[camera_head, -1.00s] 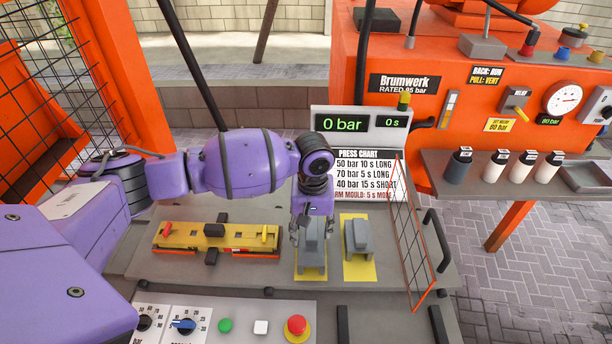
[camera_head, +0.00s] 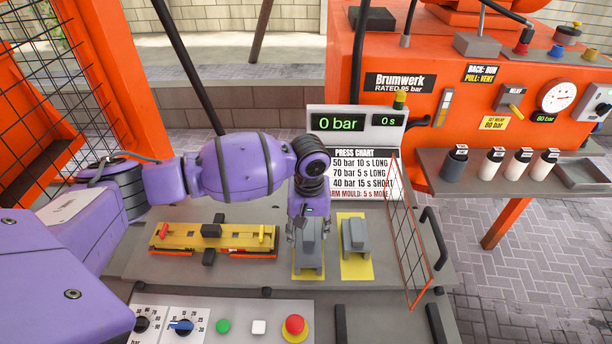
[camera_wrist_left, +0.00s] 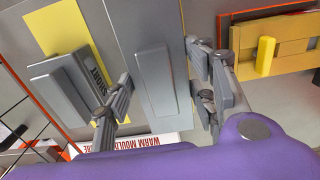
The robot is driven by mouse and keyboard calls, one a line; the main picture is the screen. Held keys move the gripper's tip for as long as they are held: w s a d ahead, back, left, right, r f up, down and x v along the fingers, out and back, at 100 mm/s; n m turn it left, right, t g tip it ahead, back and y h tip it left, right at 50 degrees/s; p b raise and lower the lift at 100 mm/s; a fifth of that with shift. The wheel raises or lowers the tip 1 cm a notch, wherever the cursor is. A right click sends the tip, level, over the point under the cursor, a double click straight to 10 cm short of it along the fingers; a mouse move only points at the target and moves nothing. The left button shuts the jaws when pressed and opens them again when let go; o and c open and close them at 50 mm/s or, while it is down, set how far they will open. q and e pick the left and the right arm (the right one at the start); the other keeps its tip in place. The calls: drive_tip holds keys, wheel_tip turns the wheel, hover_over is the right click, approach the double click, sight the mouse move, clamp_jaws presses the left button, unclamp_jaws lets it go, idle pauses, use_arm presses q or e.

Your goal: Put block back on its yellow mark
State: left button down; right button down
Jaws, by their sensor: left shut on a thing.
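My left gripper (camera_head: 308,230) points down and is shut on a grey block (camera_head: 310,256). The block is over the left yellow mark (camera_head: 308,277), whose yellow shows around its lower end. I cannot tell whether the block touches the mark. In the left wrist view the held block (camera_wrist_left: 158,85) is between the two fingers of the left gripper (camera_wrist_left: 163,95), and its own mark is hidden. A second grey block (camera_head: 355,238), labelled SHORT in the left wrist view (camera_wrist_left: 75,88), lies on the right yellow mark (camera_head: 357,270). My right gripper is not in view.
A yellow mould (camera_head: 185,238) with red and yellow pegs lies left of the blocks. An orange mesh guard (camera_head: 408,235) stands at the right. A control panel with dials and buttons (camera_head: 223,326) is in front. The press chart (camera_head: 362,170) stands behind.

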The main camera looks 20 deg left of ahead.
use_arm(q)
drive_tip(key=c, duration=0.7)
unclamp_jaws()
drive_tip(key=shift+o, duration=0.4)
drive_tip(key=shift+f, duration=0.1)
drive_tip(key=o, duration=0.3)
drive_tip(key=shift+o, duration=0.2)
drive_tip(key=shift+r, duration=3.55)
drive_tip(key=shift+s+d+f, duration=0.1)
